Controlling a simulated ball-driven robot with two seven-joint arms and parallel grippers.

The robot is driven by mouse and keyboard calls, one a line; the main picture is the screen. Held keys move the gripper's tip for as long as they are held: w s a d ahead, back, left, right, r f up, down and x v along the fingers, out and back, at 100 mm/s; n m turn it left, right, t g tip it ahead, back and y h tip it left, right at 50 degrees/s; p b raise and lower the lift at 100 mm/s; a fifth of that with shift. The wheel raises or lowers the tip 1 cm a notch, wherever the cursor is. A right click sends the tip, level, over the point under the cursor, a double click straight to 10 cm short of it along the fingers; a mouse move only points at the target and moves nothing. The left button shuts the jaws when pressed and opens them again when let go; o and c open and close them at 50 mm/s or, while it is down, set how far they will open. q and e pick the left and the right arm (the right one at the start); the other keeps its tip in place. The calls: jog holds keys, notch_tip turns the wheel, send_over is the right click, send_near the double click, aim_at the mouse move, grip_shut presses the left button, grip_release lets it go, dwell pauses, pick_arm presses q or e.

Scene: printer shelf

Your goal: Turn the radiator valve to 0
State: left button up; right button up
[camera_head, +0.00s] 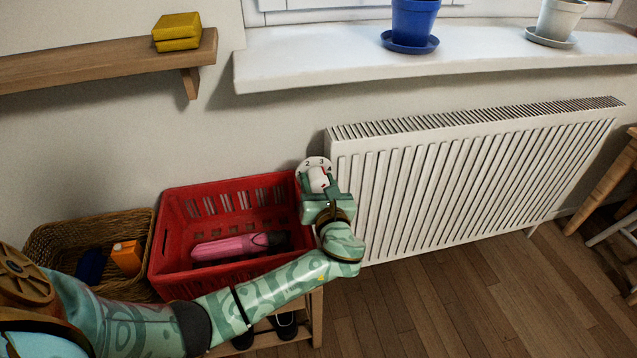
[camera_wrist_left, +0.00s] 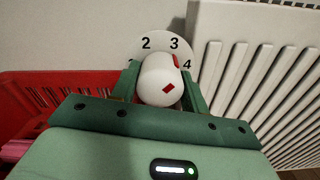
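The radiator valve knob (camera_head: 317,179) is white with red marks and sits at the radiator's left end. It also shows in the wrist view (camera_wrist_left: 158,76). Behind it is a round white dial (camera_wrist_left: 157,44) on which 2, 3 and 4 can be read; its lower part is hidden. A red mark at the knob's upper right edge lies between 3 and 4. My left gripper (camera_wrist_left: 161,84) has one finger on each side of the knob, and both fingertips appear to touch it. In the head view the left gripper (camera_head: 319,192) partly covers the knob. My right gripper is not in view.
The white radiator (camera_head: 470,175) stands close to the right of the gripper. A red crate (camera_head: 170,240) with a pink item (camera_head: 228,247) is at the left, beside a wicker basket (camera_head: 60,235). The windowsill (camera_head: 300,62) with pots is above. Floor (camera_head: 450,300) is clear at the lower right.

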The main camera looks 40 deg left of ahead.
pick_arm(q)
jog(key=c, duration=0.4)
jog(key=shift+c, duration=0.2)
jog(key=n+p, duration=0.1)
jog(key=n, duration=0.1)
jog(key=shift+n, duration=2.4)
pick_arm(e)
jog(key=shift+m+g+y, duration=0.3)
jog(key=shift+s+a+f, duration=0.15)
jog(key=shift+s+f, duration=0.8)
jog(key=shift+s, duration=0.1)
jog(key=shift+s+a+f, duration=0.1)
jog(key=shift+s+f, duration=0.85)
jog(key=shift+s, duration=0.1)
